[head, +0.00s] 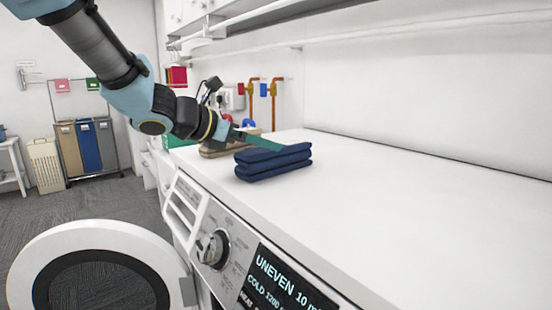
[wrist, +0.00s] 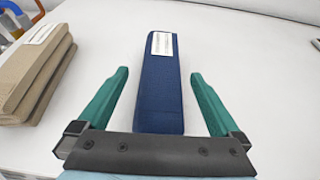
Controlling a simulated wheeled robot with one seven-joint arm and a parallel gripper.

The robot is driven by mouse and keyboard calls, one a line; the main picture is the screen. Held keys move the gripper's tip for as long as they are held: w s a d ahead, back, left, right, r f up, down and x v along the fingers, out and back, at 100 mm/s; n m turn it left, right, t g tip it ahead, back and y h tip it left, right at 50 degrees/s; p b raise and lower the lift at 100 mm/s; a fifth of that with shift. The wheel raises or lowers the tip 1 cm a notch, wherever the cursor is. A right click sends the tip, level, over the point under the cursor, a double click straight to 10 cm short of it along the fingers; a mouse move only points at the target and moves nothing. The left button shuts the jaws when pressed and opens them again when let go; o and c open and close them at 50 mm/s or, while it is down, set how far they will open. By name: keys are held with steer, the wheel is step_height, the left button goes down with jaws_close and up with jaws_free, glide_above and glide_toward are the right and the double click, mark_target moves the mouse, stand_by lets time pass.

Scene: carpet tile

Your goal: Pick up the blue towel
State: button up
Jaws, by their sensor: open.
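The blue towel (head: 272,162) is folded into a thick dark blue stack on the white top of the washing machine. In the wrist view the towel (wrist: 160,88) lies lengthwise with a white label near its far end. My gripper (wrist: 160,80) is open, with one green finger to the left of the towel and one to the right. There is a gap between each finger and the towel. In the head view my gripper (head: 262,143) comes in from the left at the towel's upper back side, and its fingers are partly hidden behind the towel.
A folded beige towel (wrist: 32,72) with a label lies to the left of the blue towel. The white top (head: 400,210) is clear to the right. The washer's round door (head: 95,240) hangs open at the lower left. Pipes with valves (head: 262,90) run along the back wall.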

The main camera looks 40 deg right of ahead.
steer(key=x, duration=0.4)
steer(key=shift+s, duration=0.15)
steer(key=shift+c, duration=0.4)
jaws_close()
steer(key=shift+r, duration=0.1)
